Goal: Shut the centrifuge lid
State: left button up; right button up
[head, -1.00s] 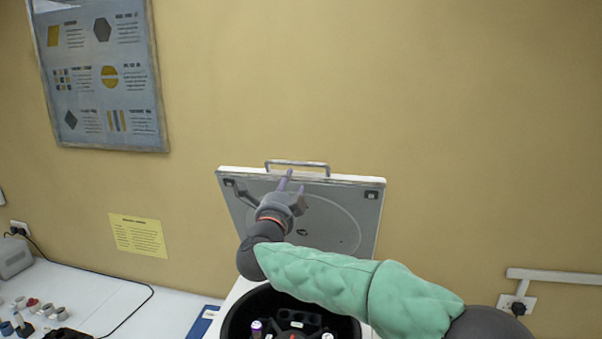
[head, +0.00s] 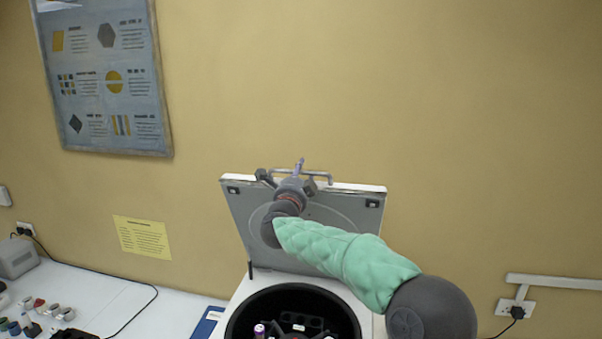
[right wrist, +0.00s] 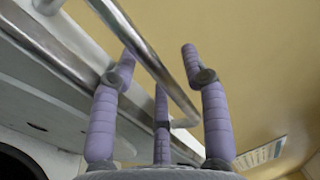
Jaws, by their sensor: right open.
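The centrifuge lid (head: 244,205) stands open and upright behind the round dark bowl of the centrifuge (head: 240,315). A metal bar handle (head: 322,174) runs along the lid's top edge; it also crosses the right wrist view (right wrist: 150,62) close up. My right gripper (head: 291,177) is at this handle, in front of the lid's upper edge. Its purple fingers (right wrist: 160,85) are spread, with the bar running between them; I cannot tell whether they touch it. My green-sleeved right arm covers part of the lid. My left gripper is not in view.
A purple-capped tube (head: 259,331) sits in the bowl. A blue flat item (head: 206,322) lies left of the centrifuge. Several small caps and vials (head: 30,318) stand at the far left of the white bench (head: 140,312). A wall is close behind the lid.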

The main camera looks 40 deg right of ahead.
grip_shut()
jog(key=shift+a+f, duration=0.1)
